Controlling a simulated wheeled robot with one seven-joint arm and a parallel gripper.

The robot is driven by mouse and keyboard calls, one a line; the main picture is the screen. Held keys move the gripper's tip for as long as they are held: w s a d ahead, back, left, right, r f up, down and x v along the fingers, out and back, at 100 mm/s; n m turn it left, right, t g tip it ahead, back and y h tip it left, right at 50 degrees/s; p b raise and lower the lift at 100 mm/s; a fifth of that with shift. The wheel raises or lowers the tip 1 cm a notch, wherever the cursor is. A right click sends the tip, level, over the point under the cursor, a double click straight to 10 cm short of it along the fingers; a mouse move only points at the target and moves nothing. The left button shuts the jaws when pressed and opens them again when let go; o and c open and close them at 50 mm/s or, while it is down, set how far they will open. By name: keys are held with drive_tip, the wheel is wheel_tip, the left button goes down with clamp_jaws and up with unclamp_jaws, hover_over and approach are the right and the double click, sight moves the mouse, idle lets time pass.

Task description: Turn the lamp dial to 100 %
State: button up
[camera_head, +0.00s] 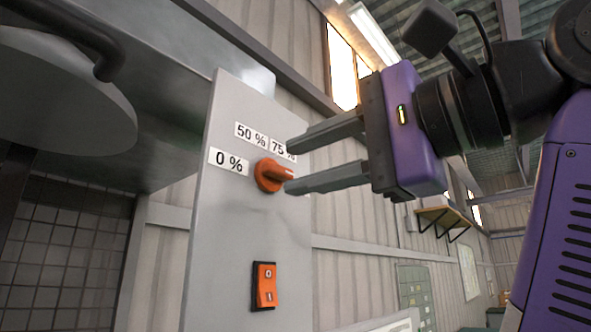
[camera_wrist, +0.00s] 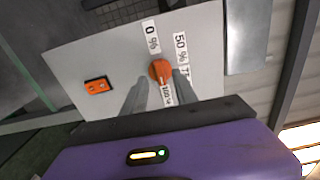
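The orange lamp dial (camera_head: 270,176) sits on a grey upright panel (camera_head: 230,225), with its raised handle pointing right in the head view. Labels 0 % (camera_head: 229,161), 50 % (camera_head: 251,134) and a partly hidden 75 % (camera_head: 281,147) surround it. In the wrist view the dial (camera_wrist: 160,70) has its handle toward the 100 % label (camera_wrist: 167,93), which shows between the fingers. My gripper (camera_head: 289,167) is open, with one fingertip above and one below the handle's end. The fingers also show in the wrist view (camera_wrist: 160,76). I cannot tell whether they touch the dial.
An orange rocker switch (camera_head: 265,286) marked 0 and I is lower on the panel. A grey metal hood-like part (camera_head: 150,75) overhangs at left. Open room lies right of the panel, with a wooden wall shelf (camera_head: 444,217) farther back.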

drive_tip(key=b+v, duration=0.1)
drive_tip(key=v, duration=0.4)
drive_tip(key=shift+s+d+b, duration=0.2)
drive_tip(key=shift+b, duration=0.15)
idle(0.3)
